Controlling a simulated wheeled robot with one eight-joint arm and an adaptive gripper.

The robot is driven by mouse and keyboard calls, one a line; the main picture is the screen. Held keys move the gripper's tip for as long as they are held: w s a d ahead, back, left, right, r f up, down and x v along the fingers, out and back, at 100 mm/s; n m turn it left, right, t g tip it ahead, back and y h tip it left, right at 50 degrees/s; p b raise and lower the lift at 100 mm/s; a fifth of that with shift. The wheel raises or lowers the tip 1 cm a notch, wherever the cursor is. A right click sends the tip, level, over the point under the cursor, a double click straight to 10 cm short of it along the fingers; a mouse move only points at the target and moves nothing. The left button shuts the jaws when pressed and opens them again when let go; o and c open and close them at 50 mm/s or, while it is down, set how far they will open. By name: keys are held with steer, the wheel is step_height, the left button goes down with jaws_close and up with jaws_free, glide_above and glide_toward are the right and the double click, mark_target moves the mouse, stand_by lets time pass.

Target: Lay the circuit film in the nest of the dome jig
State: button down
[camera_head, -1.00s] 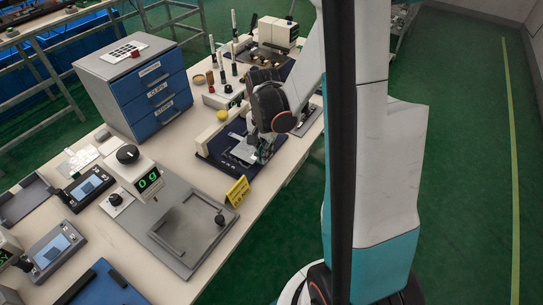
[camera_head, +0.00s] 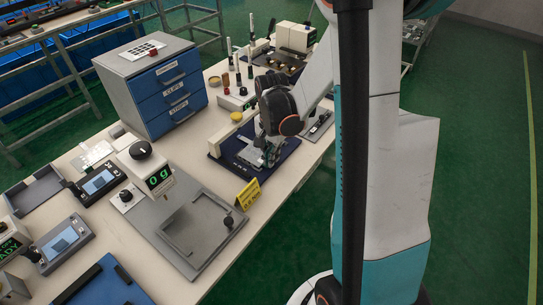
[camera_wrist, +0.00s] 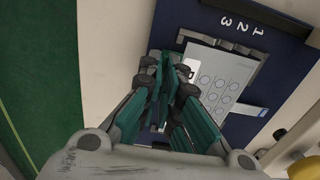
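The dome jig appears to be the dark blue board (camera_head: 228,147) on the bench, marked 1 2 3 in the wrist view (camera_wrist: 286,50). A light grey panel with rows of circles (camera_wrist: 218,80) lies on it; I cannot tell whether this is the circuit film or the nest's face. My gripper (camera_wrist: 168,72) points down over the panel's edge, its teal fingers close together. It also shows over the board in the head view (camera_head: 266,158). A small white tab (camera_wrist: 190,69) shows by the fingertips. Whether the fingers hold it is unclear.
A yellow sign (camera_head: 248,193) and a scale with a grey plate (camera_head: 186,222) stand nearer on the bench. A blue drawer cabinet (camera_head: 163,93) is behind at left. A yellow round knob (camera_head: 237,116) and several upright tools stand beyond. Green floor is free at right.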

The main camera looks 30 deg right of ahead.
steer(key=shift+f+b, duration=0.35)
stand_by(0.3)
steer(key=c, duration=1.7)
jaws_free()
steer(key=shift+r, duration=0.15)
step_height(320, 180, up, 12)
steer(key=shift+f, duration=0.15)
